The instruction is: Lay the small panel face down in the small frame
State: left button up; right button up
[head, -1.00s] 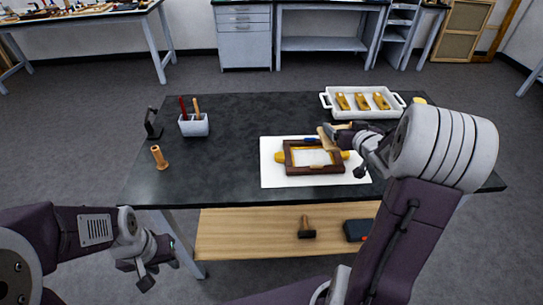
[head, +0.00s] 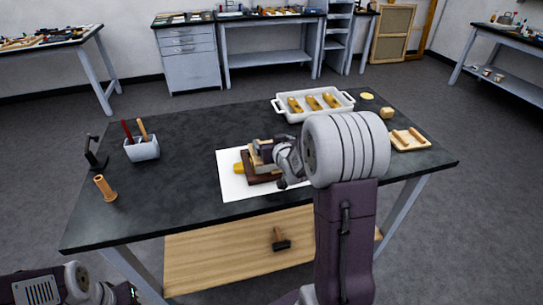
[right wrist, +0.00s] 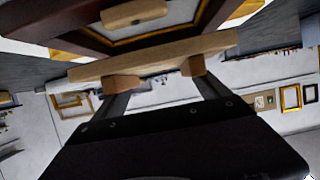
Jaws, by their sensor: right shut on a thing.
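The small frame (head: 262,179), dark brown with a gilt inner edge, lies on a white sheet (head: 240,191) on the black table. My right gripper (head: 272,153) is over the frame and shut on the light wooden small panel (head: 257,155). In the right wrist view the panel (right wrist: 150,58) is seen nearly edge-on between the fingertips (right wrist: 158,78), close to the frame (right wrist: 65,28). Which face is down cannot be told. My arm hides part of the frame. My left gripper (head: 132,292) is low at the left, cut by the picture's edge.
A yellow support (head: 239,168) shows beside the frame. A white tray (head: 284,111) with three yellow-brown pieces stands behind. A tool cup (head: 142,151) and a wooden peg (head: 105,189) are at the left. A wooden rack (head: 408,139) is at the right. The left tabletop is mostly clear.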

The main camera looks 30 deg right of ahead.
notch_tip(320, 180, down, 4)
jog(key=shift+a+r+b, duration=0.1)
jog(key=shift+b, duration=0.45)
jog(key=shift+w, duration=0.1)
jog(key=shift+f, duration=0.3)
jog(key=o, duration=1.3)
jog(key=shift+r, duration=0.1)
